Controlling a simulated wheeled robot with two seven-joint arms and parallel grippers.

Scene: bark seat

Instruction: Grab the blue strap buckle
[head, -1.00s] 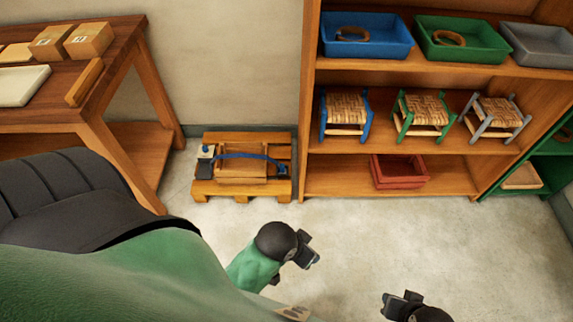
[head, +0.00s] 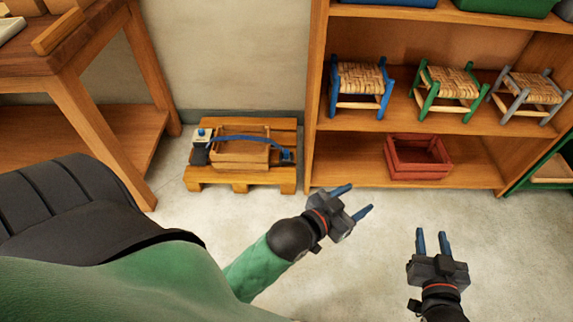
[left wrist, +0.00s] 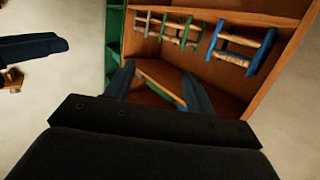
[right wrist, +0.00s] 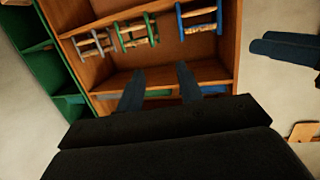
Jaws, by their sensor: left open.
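A blue strap (head: 240,139) runs over a small wooden crate (head: 238,154) on a low wooden pallet (head: 240,180) by the wall. A dark blue block, seemingly the buckle (head: 287,156), sits at the strap's right end. A black and white device with a blue top (head: 201,146) stands at its left end; which part is the buckle is hard to tell at this size. My left gripper (head: 352,201) is open and empty, to the right of and nearer than the pallet. My right gripper (head: 432,240) is open and empty, further right. Neither touches anything.
A wooden shelf (head: 317,100) stands right of the pallet, holding blue, green and grey stools (head: 450,88) and a red crate (head: 418,157). A wooden workbench (head: 100,55) stands at the left. The concrete floor (head: 210,212) before the pallet is clear.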

